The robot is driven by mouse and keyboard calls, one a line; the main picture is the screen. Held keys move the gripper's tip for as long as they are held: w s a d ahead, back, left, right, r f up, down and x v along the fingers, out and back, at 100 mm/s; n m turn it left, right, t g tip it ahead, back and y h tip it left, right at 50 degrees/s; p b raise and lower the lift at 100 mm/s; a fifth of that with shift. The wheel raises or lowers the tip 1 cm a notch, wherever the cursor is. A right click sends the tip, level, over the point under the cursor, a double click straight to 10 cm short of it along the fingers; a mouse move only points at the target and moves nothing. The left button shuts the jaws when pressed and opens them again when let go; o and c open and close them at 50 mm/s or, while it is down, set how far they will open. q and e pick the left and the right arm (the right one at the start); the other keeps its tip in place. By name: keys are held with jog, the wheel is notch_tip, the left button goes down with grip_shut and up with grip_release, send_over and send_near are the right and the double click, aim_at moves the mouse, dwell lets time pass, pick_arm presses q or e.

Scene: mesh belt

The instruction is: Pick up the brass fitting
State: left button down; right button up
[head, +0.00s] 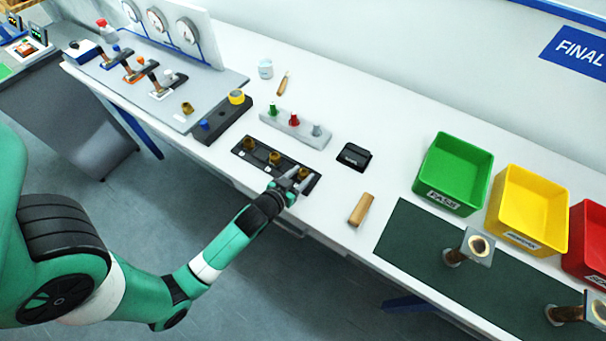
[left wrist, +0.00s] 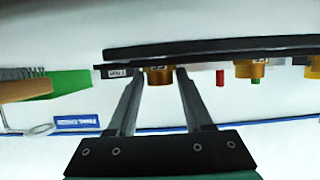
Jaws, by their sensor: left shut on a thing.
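A black tray (head: 262,163) on the white bench holds brass fittings in a row. My left gripper (head: 298,183) is at the tray's right end, shut on the rightmost brass fitting (head: 304,172). In the left wrist view, this fitting (left wrist: 160,77) is between the two fingertips, right against the black tray (left wrist: 210,52). I cannot tell whether it is clear of its seat. Another fitting (left wrist: 250,69) shows to the right. My right gripper is not in view.
A grey block with coloured plugs (head: 295,128) stands just behind the tray. A black box (head: 353,156) and a wooden-handled item (head: 361,209) lie to the right. Farther right are green (head: 440,193), yellow (head: 530,238) and red bins and a dark mat (head: 420,240).

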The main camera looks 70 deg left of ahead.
aim_at(301, 179)
pick_arm(q)
jog(key=shift+r+p, duration=0.3)
jog(key=shift+r, duration=0.3)
notch_tip(301, 179, up, 3)
jog(key=shift+d+f+p, duration=0.1)
jog(key=shift+p, duration=0.5)
jog(key=s+d+r+p, duration=0.6)
jog(key=s+d+r, duration=0.3)
jog(key=d, duration=0.1)
jog(key=shift+d+p, duration=0.25)
jog(key=shift+p, duration=0.15)
